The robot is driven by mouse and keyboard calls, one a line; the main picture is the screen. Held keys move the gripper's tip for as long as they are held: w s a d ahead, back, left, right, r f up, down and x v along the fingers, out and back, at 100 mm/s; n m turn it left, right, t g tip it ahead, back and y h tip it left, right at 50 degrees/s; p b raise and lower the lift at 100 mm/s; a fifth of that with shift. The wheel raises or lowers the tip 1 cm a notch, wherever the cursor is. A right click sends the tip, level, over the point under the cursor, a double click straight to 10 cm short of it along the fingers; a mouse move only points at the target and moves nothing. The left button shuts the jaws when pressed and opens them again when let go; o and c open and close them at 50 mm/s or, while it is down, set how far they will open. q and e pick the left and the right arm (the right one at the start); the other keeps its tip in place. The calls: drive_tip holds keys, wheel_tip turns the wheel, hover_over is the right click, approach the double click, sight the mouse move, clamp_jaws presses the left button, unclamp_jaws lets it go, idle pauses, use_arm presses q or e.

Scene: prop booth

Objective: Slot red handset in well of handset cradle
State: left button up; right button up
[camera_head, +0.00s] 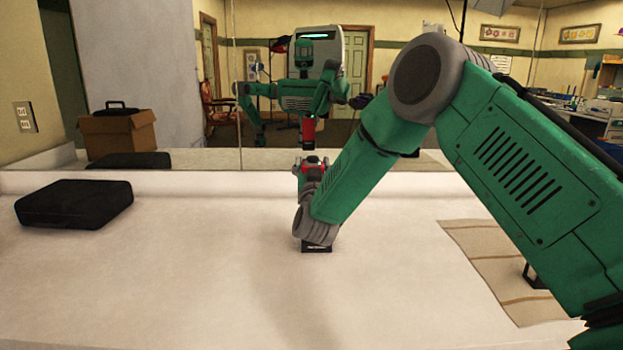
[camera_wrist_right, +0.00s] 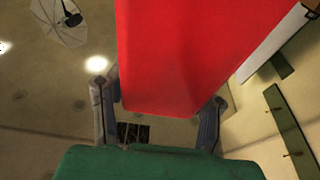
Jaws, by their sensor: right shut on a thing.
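The red handset (camera_wrist_right: 165,60) fills the upper middle of the right wrist view as a broad red block. Its near end lies between the two fingers of my right gripper (camera_wrist_right: 158,108). In the head view, my right gripper (camera_head: 312,165) is beyond my wrist, above the white table, shut on the handset, whose red shows between the fingers. My arm hides much around it. A dark fitting (camera_head: 534,276) on the mat at the right is partly behind my arm; I cannot tell if it is the handset cradle. My left gripper is not directly in view.
A black case (camera_head: 75,204) lies on the white table (camera_head: 170,285) at the left. A beige striped mat (camera_head: 480,250) lies at the right. A mirror (camera_head: 265,85) stands behind the table and reflects me and a cardboard box. The table's left and middle front are clear.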

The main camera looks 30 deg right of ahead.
drive_tip(key=f+b, duration=0.1)
drive_tip(key=d+f+b, duration=0.1)
drive_tip(key=f, duration=0.1)
drive_tip(key=f+b, duration=0.1)
drive_tip(key=shift+d+f, duration=0.25)
drive_tip(key=shift+f, duration=0.15)
drive_tip(key=shift+d+f, duration=0.15)
drive_tip(key=shift+d, duration=0.3)
drive_tip(key=shift+s+a, duration=0.1)
drive_tip(key=shift+a, duration=0.35)
use_arm(q)
drive_tip(key=shift+w+d+f, duration=0.1)
drive_tip(key=shift+d+f, duration=0.1)
drive_tip(key=shift+f, duration=0.6)
drive_tip(key=shift+d+f, duration=0.2)
drive_tip(key=shift+f, duration=0.55)
use_arm(e)
drive_tip(key=shift+a, duration=0.55)
drive_tip(key=shift+d, duration=0.1)
